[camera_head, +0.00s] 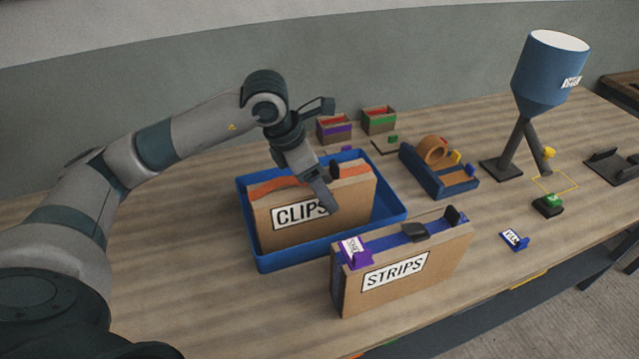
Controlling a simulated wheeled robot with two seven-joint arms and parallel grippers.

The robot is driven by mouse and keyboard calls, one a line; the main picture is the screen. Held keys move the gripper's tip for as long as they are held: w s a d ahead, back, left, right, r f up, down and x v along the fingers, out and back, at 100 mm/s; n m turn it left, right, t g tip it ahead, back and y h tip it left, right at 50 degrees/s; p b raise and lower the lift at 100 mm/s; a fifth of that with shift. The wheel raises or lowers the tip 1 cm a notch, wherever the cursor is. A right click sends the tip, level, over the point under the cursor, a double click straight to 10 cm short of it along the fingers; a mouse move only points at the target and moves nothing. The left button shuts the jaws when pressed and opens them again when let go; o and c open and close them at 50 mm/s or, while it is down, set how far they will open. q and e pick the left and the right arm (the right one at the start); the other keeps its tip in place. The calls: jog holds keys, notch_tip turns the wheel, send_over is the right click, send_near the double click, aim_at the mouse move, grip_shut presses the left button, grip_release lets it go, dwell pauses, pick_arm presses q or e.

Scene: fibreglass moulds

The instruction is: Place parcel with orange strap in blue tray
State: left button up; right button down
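The parcel with the orange strap (275,188) is a cardboard box labelled CLIPS. It stands upright inside the blue tray (399,210), with the tray's walls around its lower part. My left gripper (325,198) is at the parcel's upper right part, with a grey finger in front of the label's last letter. Its other finger is not clearly visible, so I cannot tell whether it grips the parcel. A dark tab (335,168) shows beside the gripper at the parcel's top. My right gripper is not in view.
A STRIPS parcel (430,268) with a blue strap stands close in front of the tray. Behind are small bins (378,120) and a blue tape holder (425,175). A blue funnel (545,85) stands farther right. The table's left front is clear.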

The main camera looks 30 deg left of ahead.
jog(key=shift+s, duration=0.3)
pick_arm(q)
jog(key=shift+v, duration=0.9)
jog(key=b+v, duration=0.2)
jog(key=v, duration=0.7)
jog(key=shift+r, duration=0.15)
jog(key=shift+s+a+r, duration=0.15)
jog(key=shift+r, duration=0.35)
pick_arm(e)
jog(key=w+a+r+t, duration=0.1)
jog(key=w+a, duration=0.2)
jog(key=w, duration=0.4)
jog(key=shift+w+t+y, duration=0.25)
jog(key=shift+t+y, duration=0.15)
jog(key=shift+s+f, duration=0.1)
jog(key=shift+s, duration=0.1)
pick_arm(q)
jog(key=shift+s+f, duration=0.1)
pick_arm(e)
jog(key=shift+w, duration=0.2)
